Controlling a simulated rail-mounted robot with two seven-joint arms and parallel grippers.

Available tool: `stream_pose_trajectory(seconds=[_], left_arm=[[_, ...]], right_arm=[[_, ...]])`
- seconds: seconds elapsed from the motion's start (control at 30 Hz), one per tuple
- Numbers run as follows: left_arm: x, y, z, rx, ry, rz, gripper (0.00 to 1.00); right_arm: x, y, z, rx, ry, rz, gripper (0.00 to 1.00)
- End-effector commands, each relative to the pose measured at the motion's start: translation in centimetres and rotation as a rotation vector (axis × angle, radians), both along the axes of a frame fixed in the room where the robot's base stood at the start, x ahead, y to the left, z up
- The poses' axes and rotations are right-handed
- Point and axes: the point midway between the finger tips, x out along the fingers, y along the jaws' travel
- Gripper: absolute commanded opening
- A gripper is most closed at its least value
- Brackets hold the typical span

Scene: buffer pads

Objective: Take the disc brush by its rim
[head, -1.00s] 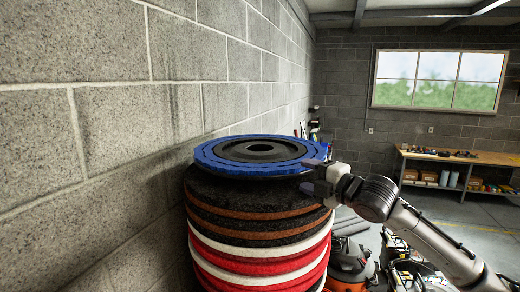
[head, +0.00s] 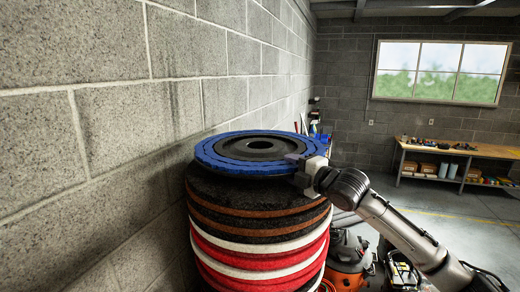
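The disc brush (head: 220,160) is a round blue-rimmed disc with a black centre and a hole. It lies flat on top of a tall stack of round pads. My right gripper (head: 298,169) is at the right side of the rim. One finger shows over the top of the rim and the other lower, at the rim's underside, with the edge between them. The fingers look apart; whether they touch the brush cannot be made out. My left gripper is not in view.
The stack of black, brown, white and red pads (head: 260,245) stands close to a grey block wall (head: 120,130) on the left. An orange and grey machine (head: 347,262) stands on the floor to the right. A workbench (head: 460,150) is far back.

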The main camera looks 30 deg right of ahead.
Motion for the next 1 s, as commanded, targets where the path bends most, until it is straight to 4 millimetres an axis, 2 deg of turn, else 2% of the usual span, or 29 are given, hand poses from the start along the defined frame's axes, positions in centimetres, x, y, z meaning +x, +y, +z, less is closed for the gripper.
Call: stream_pose_trajectory(seconds=[0.07, 0.47, 1.0], left_arm=[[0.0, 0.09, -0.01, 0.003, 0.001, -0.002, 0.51], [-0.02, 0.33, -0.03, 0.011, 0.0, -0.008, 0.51], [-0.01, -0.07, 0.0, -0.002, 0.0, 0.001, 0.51]], right_arm=[[-0.01, 0.0, 0.01, 0.0, 0.0, 0.0, 0.38], [-0.02, -0.01, 0.01, 0.0, 0.0, 0.0, 0.0], [-0.08, -0.02, 0.28, 0.0, -0.006, 0.0, 0.0]])
